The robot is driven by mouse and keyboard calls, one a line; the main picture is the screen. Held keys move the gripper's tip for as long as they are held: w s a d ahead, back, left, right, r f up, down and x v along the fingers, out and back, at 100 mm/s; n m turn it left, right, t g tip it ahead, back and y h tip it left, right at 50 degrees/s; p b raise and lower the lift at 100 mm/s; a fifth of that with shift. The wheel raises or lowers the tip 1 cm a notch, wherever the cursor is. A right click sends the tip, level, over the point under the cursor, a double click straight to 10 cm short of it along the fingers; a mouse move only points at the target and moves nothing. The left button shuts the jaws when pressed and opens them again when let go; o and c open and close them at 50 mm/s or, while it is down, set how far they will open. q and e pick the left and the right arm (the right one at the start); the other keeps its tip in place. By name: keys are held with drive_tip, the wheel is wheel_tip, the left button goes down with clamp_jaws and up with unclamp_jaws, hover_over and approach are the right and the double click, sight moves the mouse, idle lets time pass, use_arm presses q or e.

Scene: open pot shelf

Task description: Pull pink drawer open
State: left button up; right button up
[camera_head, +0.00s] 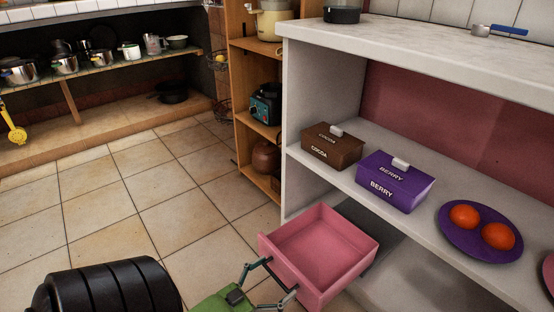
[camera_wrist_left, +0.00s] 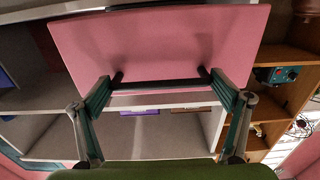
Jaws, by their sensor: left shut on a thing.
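The pink drawer (camera_head: 330,235) stands pulled out from the lower part of the white shelf unit, and its empty inside shows in the head view. In the left wrist view, its pink front panel (camera_wrist_left: 160,40) fills the upper middle, with a dark bar handle (camera_wrist_left: 160,85) along its lower part. My left gripper (camera_head: 281,276) is at the drawer's front. The left wrist view shows its two fingers (camera_wrist_left: 162,88) at the two ends of the handle, shut on it. My right gripper is not in view.
Above the drawer, the white shelf (camera_head: 300,152) holds a brown cocoa box (camera_head: 333,148), a purple berry box (camera_head: 395,181) and a purple plate (camera_head: 452,232) with two orange fruits. A wooden shelf (camera_head: 240,85) stands left of it. The tiled floor (camera_head: 130,205) is open on the left.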

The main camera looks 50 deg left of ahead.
use_arm(q)
drive_tip(key=o, duration=1.4)
drive_tip(key=shift+c, duration=0.2)
drive_tip(key=s+a, duration=0.1)
drive_tip(key=s, duration=1.1)
